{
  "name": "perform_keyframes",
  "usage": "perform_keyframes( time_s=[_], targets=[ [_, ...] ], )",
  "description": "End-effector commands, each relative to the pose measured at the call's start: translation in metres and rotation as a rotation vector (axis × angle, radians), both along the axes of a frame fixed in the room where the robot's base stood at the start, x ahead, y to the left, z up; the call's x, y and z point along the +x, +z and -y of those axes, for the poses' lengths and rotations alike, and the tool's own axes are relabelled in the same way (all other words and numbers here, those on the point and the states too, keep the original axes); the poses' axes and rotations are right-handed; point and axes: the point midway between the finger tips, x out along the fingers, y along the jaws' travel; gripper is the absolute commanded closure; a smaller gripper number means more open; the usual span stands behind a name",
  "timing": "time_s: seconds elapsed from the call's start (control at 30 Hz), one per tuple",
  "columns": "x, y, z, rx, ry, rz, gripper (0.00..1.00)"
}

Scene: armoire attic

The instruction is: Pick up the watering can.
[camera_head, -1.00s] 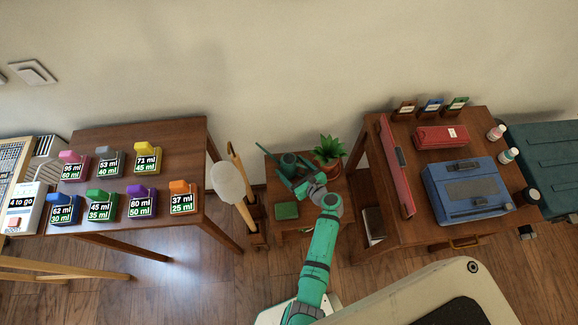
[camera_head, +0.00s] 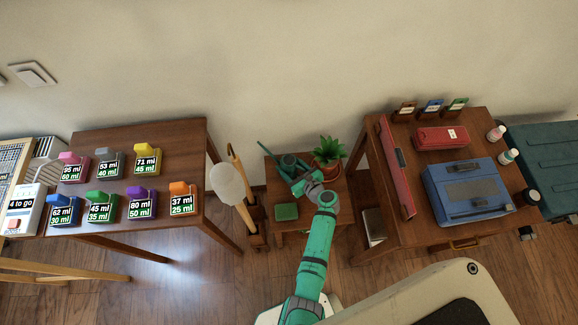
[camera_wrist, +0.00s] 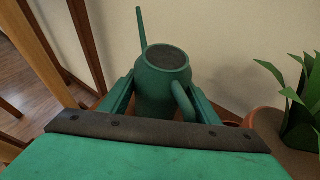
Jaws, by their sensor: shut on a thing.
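The green watering can (camera_wrist: 163,82) has a dark round top opening, a thin spout rising at the back left and a handle toward the camera on the right. In the head view the watering can (camera_head: 287,162) is at the back of the small low wooden table (camera_head: 313,212), partly hidden by my arm. My gripper (camera_wrist: 160,100) has one finger on each side of the can's body and is shut on it. The can looks upright. I cannot tell whether its base touches the table.
A potted plant (camera_head: 329,152) stands close on the right of the can. A green box (camera_head: 286,211) lies in front on the same table. A stand with long wooden handles (camera_head: 248,205) is on the left. A taller desk (camera_head: 415,225) is on the right.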

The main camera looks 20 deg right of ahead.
Motion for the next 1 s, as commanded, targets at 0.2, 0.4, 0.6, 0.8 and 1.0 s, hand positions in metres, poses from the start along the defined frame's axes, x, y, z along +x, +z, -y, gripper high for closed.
perform_keyframes(
  time_s=[0.2, 0.4, 0.6, 0.8, 1.0],
  targets=[
    [0.001, 0.021, 0.0, -0.003, 0.002, 0.006, 0.75],
    [-0.015, 0.049, -0.005, -0.004, 0.002, 0.004, 0.75],
    [-0.043, 0.085, -0.013, -0.004, -0.001, 0.005, 0.75],
    [-0.08, 0.105, -0.026, -0.002, -0.002, 0.002, 0.75],
    [-0.109, 0.119, -0.038, -0.001, -0.001, 0.003, 0.75]
  ],
)
